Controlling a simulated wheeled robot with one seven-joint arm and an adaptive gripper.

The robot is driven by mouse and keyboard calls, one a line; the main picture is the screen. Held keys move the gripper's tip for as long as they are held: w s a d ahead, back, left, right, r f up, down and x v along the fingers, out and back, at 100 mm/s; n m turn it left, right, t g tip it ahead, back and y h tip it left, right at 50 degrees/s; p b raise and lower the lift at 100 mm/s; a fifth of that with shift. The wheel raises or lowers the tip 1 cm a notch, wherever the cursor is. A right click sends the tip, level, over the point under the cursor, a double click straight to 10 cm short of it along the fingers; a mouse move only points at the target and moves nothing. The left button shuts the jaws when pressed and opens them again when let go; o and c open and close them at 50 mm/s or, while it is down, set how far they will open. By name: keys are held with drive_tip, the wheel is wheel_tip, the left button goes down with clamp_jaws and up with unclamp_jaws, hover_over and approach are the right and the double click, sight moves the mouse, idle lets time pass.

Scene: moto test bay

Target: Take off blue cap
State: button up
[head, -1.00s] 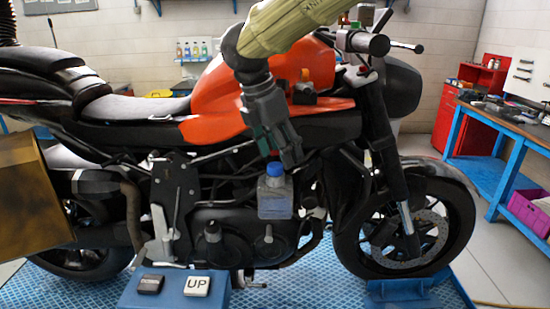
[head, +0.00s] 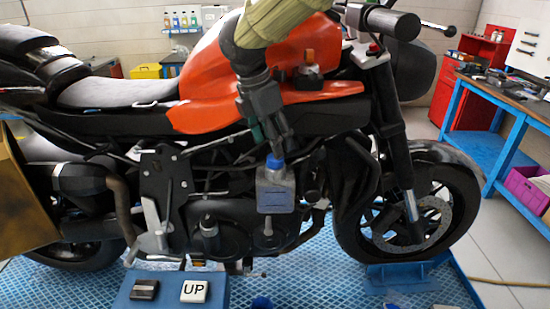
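A clear bottle (head: 275,192) with a greyish-blue tint hangs or stands upright in front of the motorcycle's lower engine. Its blue cap (head: 275,161) is still on top of the neck. My gripper (head: 274,148) points down from above, right at the cap, and its fingertips overlap the cap's upper part. Whether the fingers touch or close on the cap is too small to tell. What supports the bottle cannot be made out.
The orange and black motorcycle (head: 205,100) fills the middle, close behind my gripper. A blue box (head: 210,292) with an "UP" button stands in front. A blue workbench (head: 500,150) and red cabinet (head: 478,75) are at the right. Blue shapes (head: 262,303) show at the bottom edge.

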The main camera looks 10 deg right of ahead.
sight(275, 161)
drive_tip(key=shift+f+p, duration=0.6)
drive_tip(key=shift+p, duration=0.05)
drive_tip(key=x, duration=0.1)
drive_tip(key=p+x, duration=0.1)
drive_tip(key=x, duration=0.1)
drive_tip(key=shift+w+a, duration=0.2)
drive_tip(key=shift+w, duration=0.1)
drive_tip(key=shift+d+f, duration=0.15)
drive_tip(key=shift+f, duration=0.25)
drive_tip(key=shift+s, duration=0.1)
drive_tip(key=c, duration=0.9)
